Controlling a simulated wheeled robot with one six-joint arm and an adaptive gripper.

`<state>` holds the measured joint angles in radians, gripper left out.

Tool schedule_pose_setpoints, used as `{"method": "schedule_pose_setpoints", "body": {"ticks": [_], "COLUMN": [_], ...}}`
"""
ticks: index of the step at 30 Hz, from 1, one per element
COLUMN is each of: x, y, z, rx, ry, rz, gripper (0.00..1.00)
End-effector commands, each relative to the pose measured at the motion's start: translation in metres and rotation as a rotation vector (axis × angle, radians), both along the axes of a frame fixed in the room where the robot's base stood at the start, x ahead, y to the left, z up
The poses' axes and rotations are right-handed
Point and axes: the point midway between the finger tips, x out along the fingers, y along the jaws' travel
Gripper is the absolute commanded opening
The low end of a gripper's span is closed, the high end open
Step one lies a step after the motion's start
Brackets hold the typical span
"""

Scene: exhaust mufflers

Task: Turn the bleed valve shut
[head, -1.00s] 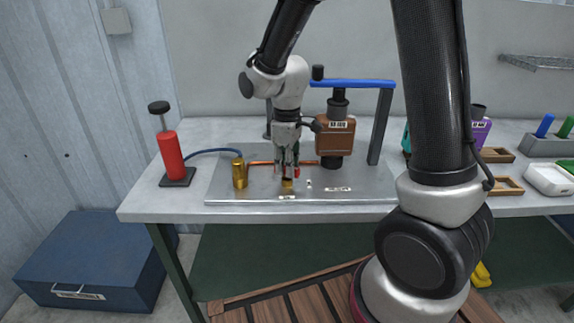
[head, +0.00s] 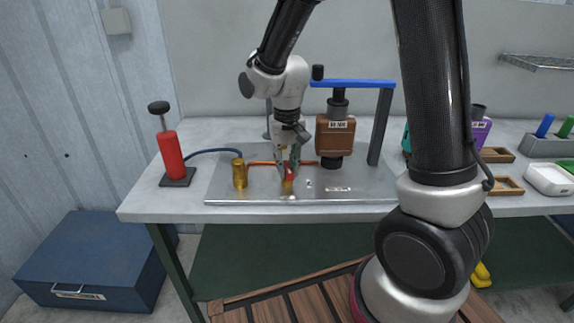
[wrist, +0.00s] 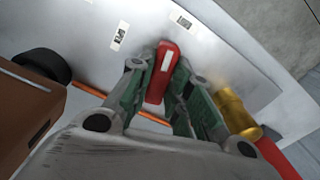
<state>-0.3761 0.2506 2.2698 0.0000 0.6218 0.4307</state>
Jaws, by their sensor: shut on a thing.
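The bleed valve has a red handle (head: 289,174) on a small brass body (head: 287,185), near the front of the metal plate. My gripper (head: 288,169) points down over the valve, with its fingers closed on the handle. In the wrist view the red handle (wrist: 163,68) lies between the two fingertips, with a pale stripe along it. The brass body is hidden there. A copper pipe (head: 260,163) runs behind the valve.
A brass cylinder (head: 239,174) stands left of the valve, linked by a blue hose (head: 213,151) to a red hand pump (head: 168,153). A brown block (head: 335,136) hangs under a blue-topped frame (head: 353,84) to the right.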

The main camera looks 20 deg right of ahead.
Motion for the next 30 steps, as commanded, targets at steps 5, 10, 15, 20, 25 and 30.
{"method": "schedule_pose_setpoints", "body": {"ticks": [5, 10, 15, 20, 25, 30], "x": [0.0009, 0.0009, 0.001, 0.001, 0.0011, 0.0011], "y": [0.0002, 0.0002, 0.0001, 0.0001, 0.0002, 0.0002], "z": [0.0007, 0.0007, 0.0008, 0.0008, 0.0008, 0.0008], "rx": [0.001, 0.001, 0.001, 0.001, 0.001, 0.002], "ry": [-0.002, -0.003, -0.003, -0.003, -0.003, -0.003], "rz": [-0.12, -0.203, -0.251, -0.272, -0.276, -0.276], "gripper": [0.0, 0.0, 0.0, 0.0, 0.0, 0.0]}}
